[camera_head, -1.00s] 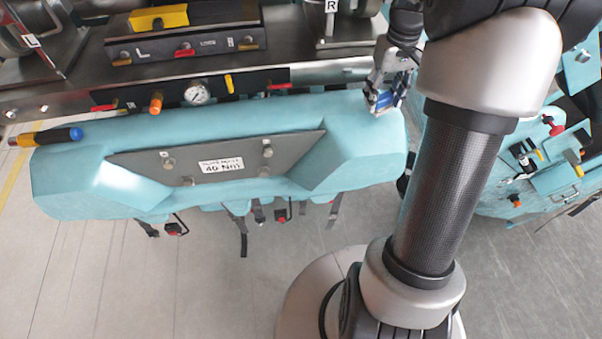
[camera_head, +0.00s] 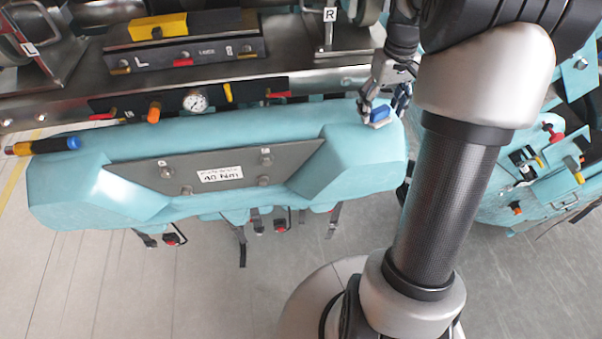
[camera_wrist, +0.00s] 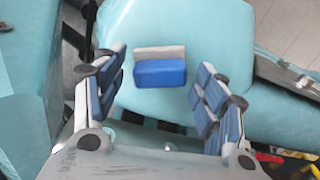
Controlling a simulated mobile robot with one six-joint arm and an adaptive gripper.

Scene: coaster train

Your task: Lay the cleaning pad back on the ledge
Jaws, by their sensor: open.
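The cleaning pad (camera_head: 380,114) is a small block with a blue top and a pale layer. It rests on the right end of the teal ledge (camera_head: 270,112). In the wrist view the pad (camera_wrist: 160,72) lies on the teal surface (camera_wrist: 215,40), between and just beyond the fingertips, with gaps on both sides. My gripper (camera_head: 384,104) is open over the pad. In the wrist view its two blue-padded fingers (camera_wrist: 160,70) stand wide apart and hold nothing.
A screwdriver (camera_head: 43,146) with a blue and yellow handle lies at the ledge's left end. A grey plate (camera_head: 215,172) with a label is on the ledge's front. A gauge (camera_head: 195,102) and coloured levers line the metal beam behind. Another teal car stands at right.

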